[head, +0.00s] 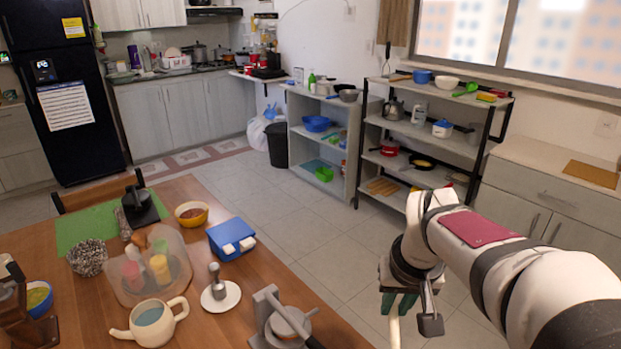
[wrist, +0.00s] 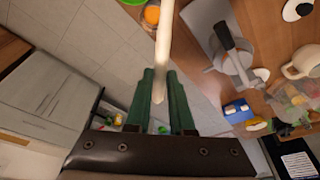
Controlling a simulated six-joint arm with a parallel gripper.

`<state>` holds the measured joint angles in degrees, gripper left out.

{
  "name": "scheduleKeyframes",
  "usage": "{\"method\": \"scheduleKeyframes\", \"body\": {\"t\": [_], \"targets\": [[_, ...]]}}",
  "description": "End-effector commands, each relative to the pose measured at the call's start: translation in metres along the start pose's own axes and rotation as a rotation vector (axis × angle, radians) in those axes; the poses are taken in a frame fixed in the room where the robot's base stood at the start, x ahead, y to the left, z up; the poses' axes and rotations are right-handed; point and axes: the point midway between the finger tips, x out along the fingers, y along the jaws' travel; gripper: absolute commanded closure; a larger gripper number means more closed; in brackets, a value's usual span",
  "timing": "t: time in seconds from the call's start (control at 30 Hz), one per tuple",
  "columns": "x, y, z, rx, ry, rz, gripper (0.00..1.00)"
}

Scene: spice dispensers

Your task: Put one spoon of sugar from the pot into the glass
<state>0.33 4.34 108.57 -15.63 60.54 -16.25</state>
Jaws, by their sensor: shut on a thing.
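My gripper (head: 400,300) hangs at the lower right in the head view, over the floor to the right of the wooden table. In the wrist view its two green fingers (wrist: 162,85) are shut on a pale handle (wrist: 164,45), likely the spoon's. The handle runs out of the top of the wrist view, so any bowl of a spoon is hidden. It also shows below the gripper in the head view (head: 394,328). I cannot pick out the sugar pot or the glass for certain. A cream teapot-like vessel (head: 170,319) with bluish contents stands on the table.
The wooden table (head: 85,312) also bears a grey device (head: 284,323) near its right edge, a metal tool on a white disc (head: 227,299), a blue box (head: 231,237), a yellow bowl (head: 191,223) and a clear container of jars (head: 152,289). Shelves stand behind; the floor between is clear.

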Motion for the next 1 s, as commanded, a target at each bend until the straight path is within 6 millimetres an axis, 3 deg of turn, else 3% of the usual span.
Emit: {"method": "scheduleKeyframes", "body": {"t": [0.13, 0.43, 1.0], "targets": [[-0.002, 0.000, -0.001, 0.002, -0.107, -0.001, 1.00], [0.000, 0.000, 0.001, 0.003, -0.114, -0.002, 1.00], [0.047, 0.000, 0.014, 0.003, -0.114, -0.002, 1.00]]}}
